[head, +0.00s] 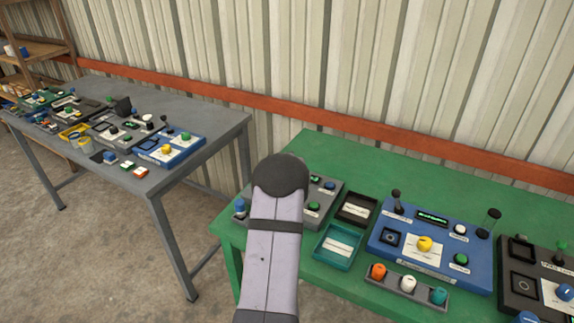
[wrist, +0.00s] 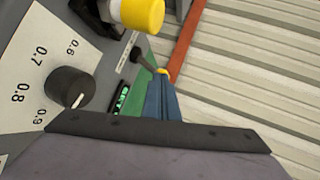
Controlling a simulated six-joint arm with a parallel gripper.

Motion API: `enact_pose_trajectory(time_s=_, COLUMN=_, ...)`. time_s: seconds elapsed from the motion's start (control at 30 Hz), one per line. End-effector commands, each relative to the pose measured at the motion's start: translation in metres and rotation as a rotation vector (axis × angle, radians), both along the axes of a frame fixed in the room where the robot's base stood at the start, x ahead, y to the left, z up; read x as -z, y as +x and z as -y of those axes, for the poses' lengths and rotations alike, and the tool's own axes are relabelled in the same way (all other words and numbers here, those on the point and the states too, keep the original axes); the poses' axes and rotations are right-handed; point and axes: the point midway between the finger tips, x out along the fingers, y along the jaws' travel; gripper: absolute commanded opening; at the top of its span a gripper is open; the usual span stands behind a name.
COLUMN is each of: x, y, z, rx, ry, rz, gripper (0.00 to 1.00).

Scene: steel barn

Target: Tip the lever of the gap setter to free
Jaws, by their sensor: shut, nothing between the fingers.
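In the wrist view, a grey panel carries a white scale plate (wrist: 40,62) marked 0.6 to 0.9 and a black round knob (wrist: 70,88) with a white pointer. I take it for the gap setter. A thin dark lever (wrist: 147,62) rises near the panel's far edge, beside a white label. My gripper (wrist: 162,73) appears as blue fingers with a yellow tip, shut and empty. Its tip is close to the lever's end; I cannot tell if they touch. In the head view my arm hides the gripper and part of a grey panel (head: 326,196).
A yellow cap (wrist: 142,14) stands out from the panel near the lever. On the green table (head: 330,152) are a dark tray (head: 341,218), a teal tray (head: 321,253), a blue panel (head: 385,257) and a holder with three coloured pegs (head: 402,296). Bare tabletop lies behind them.

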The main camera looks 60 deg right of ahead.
Motion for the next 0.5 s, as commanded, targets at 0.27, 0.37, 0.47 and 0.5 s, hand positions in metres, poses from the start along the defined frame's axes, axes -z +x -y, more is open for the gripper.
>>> enact_pose_trajectory(time_s=0.27, x=-0.0025, y=0.0042, z=0.0001, rx=0.0, ry=0.0, rz=-0.028, gripper=0.0)
enact_pose_trajectory(time_s=0.37, x=-0.0034, y=0.0062, z=0.0001, rx=0.0, ry=0.0, rz=-0.028, gripper=0.0)
enact_pose_trajectory(time_s=0.47, x=-0.0046, y=0.0085, z=0.0001, rx=-0.001, ry=-0.001, rz=-0.027, gripper=0.0)
enact_pose_trajectory(time_s=0.5, x=-0.0051, y=0.0096, z=0.0001, rx=-0.001, ry=-0.001, rz=-0.027, gripper=0.0)
